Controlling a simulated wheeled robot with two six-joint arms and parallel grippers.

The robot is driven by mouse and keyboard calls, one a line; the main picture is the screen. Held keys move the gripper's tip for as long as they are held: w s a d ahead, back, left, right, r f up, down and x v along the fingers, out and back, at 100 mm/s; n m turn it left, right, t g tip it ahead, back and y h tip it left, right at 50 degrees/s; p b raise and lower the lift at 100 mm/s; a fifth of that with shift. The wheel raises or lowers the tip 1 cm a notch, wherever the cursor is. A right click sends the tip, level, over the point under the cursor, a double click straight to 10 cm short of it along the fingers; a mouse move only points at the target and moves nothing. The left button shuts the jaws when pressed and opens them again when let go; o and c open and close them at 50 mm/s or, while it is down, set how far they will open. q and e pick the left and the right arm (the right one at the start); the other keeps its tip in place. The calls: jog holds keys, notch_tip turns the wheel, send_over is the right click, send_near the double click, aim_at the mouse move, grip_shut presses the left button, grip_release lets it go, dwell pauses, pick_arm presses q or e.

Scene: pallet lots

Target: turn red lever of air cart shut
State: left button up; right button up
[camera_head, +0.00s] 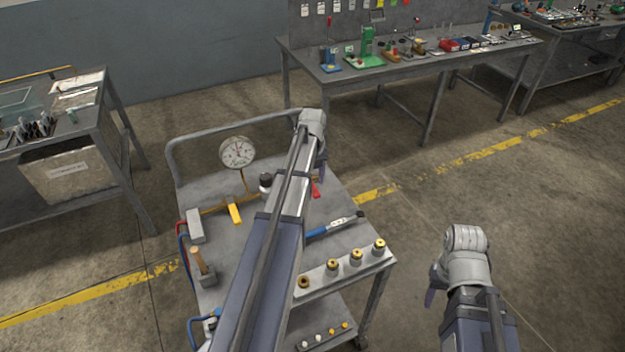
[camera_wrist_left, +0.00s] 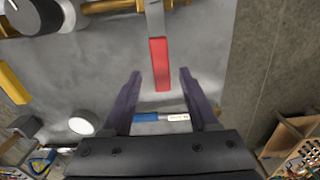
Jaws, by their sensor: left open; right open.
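The air cart (camera_head: 345,205) stands in front of me with a pipe and gauge on its grey top. Its red lever (camera_head: 316,189) is partly hidden behind my left arm in the head view. In the left wrist view the red lever (camera_wrist_left: 160,64) hangs from a grey stem below a brass pipe (camera_wrist_left: 108,6), pointing down the picture. My left gripper (camera_wrist_left: 160,74) is open, with its dark fingers on either side of the lever's free end, apart from it in the picture. In the head view the left gripper (camera_head: 320,170) is over the cart. My right gripper (camera_head: 432,297) hangs over the floor, empty.
A yellow lever (camera_head: 234,212), a pressure gauge (camera_head: 237,152), a hammer (camera_head: 202,265), a blue-handled tool (camera_head: 335,227) and several brass fittings (camera_head: 356,256) are on the cart. Benches stand behind and at left. Floor right of the cart is free.

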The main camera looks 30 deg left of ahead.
aim_at(313, 188)
pick_arm(q)
notch_tip(313, 188, up, 6)
jog(key=p, duration=0.4)
jog(key=shift+f+p, duration=0.2)
jog(key=shift+p, duration=0.1)
jog(key=shift+f, duration=0.1)
jog(key=shift+d, duration=0.1)
jog(key=s+d+n, duration=0.6)
jog(key=d+n, duration=0.1)
jog(key=d, duration=0.4)
jog(key=s+d+n, duration=0.6)
jog(key=d+n, duration=0.1)
jog(key=d, duration=0.4)
jog(key=s+d+n+y, duration=0.1)
jog(key=s+d+n, duration=0.6)
jog(key=d, duration=0.5)
